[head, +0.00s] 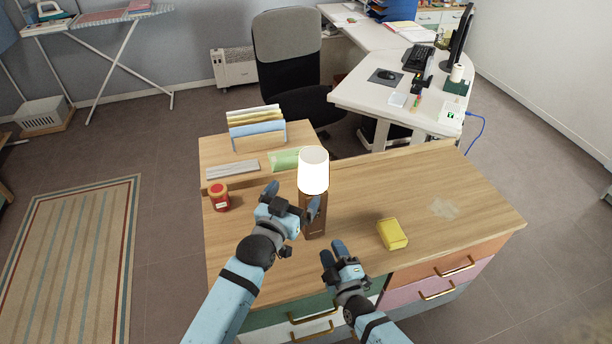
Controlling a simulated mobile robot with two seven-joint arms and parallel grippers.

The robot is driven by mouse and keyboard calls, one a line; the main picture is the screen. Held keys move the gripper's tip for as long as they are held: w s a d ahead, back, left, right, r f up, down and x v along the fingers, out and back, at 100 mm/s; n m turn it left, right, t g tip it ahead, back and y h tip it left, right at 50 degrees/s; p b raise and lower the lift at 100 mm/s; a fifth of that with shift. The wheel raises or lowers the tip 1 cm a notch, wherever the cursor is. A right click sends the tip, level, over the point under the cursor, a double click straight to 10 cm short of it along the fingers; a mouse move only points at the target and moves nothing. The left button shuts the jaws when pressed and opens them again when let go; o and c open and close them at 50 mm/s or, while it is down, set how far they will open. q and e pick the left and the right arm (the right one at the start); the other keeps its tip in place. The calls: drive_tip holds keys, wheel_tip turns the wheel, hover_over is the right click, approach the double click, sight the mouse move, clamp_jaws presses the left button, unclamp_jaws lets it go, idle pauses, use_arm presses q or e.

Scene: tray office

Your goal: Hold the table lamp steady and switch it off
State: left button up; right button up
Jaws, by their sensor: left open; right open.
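The table lamp (313,172) stands upright on the wooden desk, with a bright white glowing shade and a brown base (316,222). My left gripper (292,196) is open at the lamp's base, just below the shade. One finger is left of the base and the other shows in front of it; I cannot tell if they touch it. My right gripper (332,252) is open and empty, lower and to the right of the base, apart from the lamp. I cannot make out the lamp's switch.
A red jar (219,197) stands left of the lamp and a yellow block (392,234) lies to its right. A file holder (258,131), a grey bar (233,169) and a green packet (285,160) are behind. The desk's right part is mostly clear.

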sight(313, 166)
use_arm(q)
drive_tip(key=x, duration=1.1)
drive_tip(key=shift+w+d, duration=0.1)
drive_tip(key=shift+w, duration=0.1)
